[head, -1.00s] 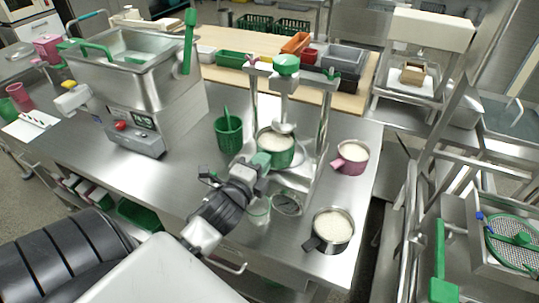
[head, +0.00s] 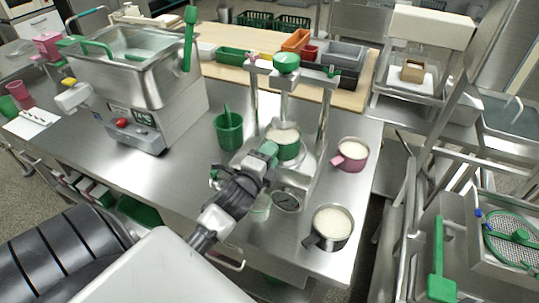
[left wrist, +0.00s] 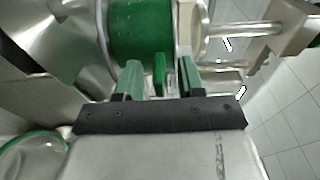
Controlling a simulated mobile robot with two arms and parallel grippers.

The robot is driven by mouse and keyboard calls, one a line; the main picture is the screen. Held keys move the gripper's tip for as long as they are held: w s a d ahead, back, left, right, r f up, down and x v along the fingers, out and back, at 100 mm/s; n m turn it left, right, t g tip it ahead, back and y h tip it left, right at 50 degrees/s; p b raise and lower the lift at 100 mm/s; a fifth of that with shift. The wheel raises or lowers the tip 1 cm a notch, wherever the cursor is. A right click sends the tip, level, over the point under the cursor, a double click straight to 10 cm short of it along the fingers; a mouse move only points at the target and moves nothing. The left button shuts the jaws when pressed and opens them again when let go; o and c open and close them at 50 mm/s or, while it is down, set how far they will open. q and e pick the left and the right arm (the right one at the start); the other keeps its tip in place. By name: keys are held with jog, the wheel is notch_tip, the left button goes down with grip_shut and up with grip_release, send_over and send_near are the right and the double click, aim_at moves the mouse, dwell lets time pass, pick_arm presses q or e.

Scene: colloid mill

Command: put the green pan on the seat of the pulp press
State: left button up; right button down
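The green pan (head: 285,149), filled with something white, stands upright within the pulp press (head: 287,62), between its two posts and below its plunger. My left gripper (head: 268,152) is at the front of the pan. In the left wrist view, its fingers (left wrist: 160,78) are apart, with gaps on both sides of the handle. My right gripper is not in view.
A pink pan (head: 351,155) and a dark-handled steel pan (head: 331,226) stand to the right. A glass cup (head: 260,207) and a dial gauge (head: 287,201) are at the front. The mill (head: 140,80) stands farther left.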

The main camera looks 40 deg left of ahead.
pick_arm(q)
jog(key=shift+r, duration=0.15)
jog(key=s, duration=0.3)
jog(key=s+d+b, duration=0.1)
jog(key=s, duration=0.6)
jog(key=shift+s+d+b, duration=0.3)
jog(key=shift+s, duration=0.65)
